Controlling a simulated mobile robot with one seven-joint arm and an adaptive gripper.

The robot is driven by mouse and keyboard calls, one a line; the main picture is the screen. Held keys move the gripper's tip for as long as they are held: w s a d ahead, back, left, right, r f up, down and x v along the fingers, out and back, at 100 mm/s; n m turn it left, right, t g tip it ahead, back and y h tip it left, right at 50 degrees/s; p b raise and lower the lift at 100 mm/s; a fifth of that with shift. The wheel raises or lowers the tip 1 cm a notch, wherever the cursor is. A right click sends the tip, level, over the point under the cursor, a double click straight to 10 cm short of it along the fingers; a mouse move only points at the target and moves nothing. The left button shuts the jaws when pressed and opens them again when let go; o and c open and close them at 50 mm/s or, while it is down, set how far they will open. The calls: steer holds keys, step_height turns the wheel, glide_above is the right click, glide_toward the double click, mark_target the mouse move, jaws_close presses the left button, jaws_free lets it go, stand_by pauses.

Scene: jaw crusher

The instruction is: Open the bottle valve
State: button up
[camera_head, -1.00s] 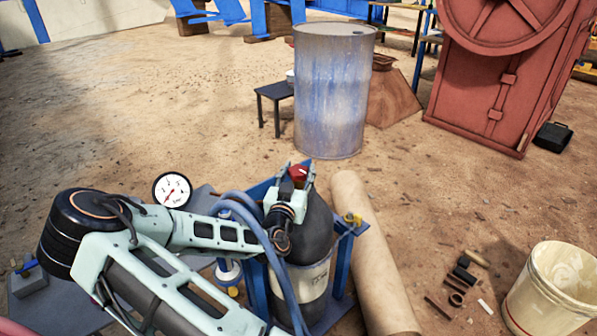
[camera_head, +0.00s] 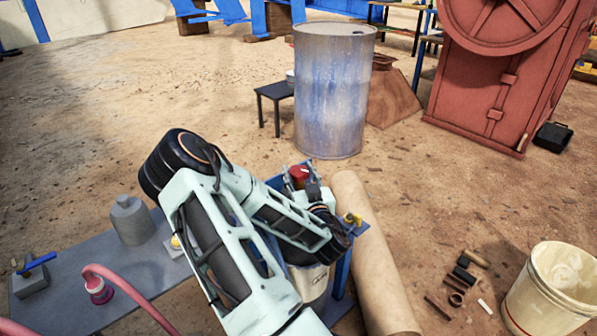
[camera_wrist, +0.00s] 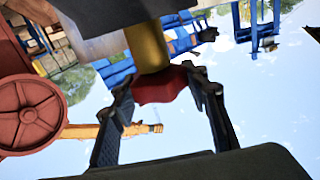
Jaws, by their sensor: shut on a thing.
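In the wrist view the red knob (camera_wrist: 160,86) sits on a brass stem, between my two fingers. My gripper (camera_head: 301,183) is at the knob and shut on it; the wrist view shows the fingers (camera_wrist: 158,84) on either side of it. My arm hides most of the bottle in the head view; only its pale label and a dark lower part show.
A blue frame (camera_head: 342,270) stands around the bottle, beside a brown roll (camera_head: 362,240). A grey table (camera_head: 60,290) at left holds a grey bottle (camera_head: 131,220) and a pink hose (camera_head: 130,285). A metal drum (camera_head: 334,90) stands behind on open ground.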

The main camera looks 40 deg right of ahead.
steer(key=n+y, duration=0.2)
steer(key=y, duration=0.1)
steer(key=n+t+y, duration=0.1)
steer(key=n+y, duration=0.1)
steer(key=y, duration=0.1)
steer(key=shift+d+r, duration=0.15)
steer(key=shift+d, duration=0.05)
steer(key=n+y, duration=0.2)
steer(key=y, duration=0.1)
steer(key=n+y, duration=0.1)
steer(key=y, duration=0.2)
steer(key=shift+n, duration=0.4)
steer(key=n+g+y, duration=0.1)
steer(key=n+y, duration=0.1)
steer(key=y, duration=0.1)
steer(key=n+g+y+b, duration=0.1)
steer(key=n+g+y, duration=0.1)
steer(key=y, duration=0.1)
steer(key=shift+a+n+g, duration=0.1)
steer(key=shift+n+g, duration=0.2)
steer(key=shift+n+g+y+b, duration=0.3)
steer(key=shift+n+g+y, duration=0.75)
steer(key=shift+y, duration=0.25)
steer(key=shift+a+g, duration=0.15)
steer(key=shift+g, duration=0.1)
steer(key=o, duration=1.2)
steer(key=v, duration=1.2)
steer(key=shift+f, duration=0.3)
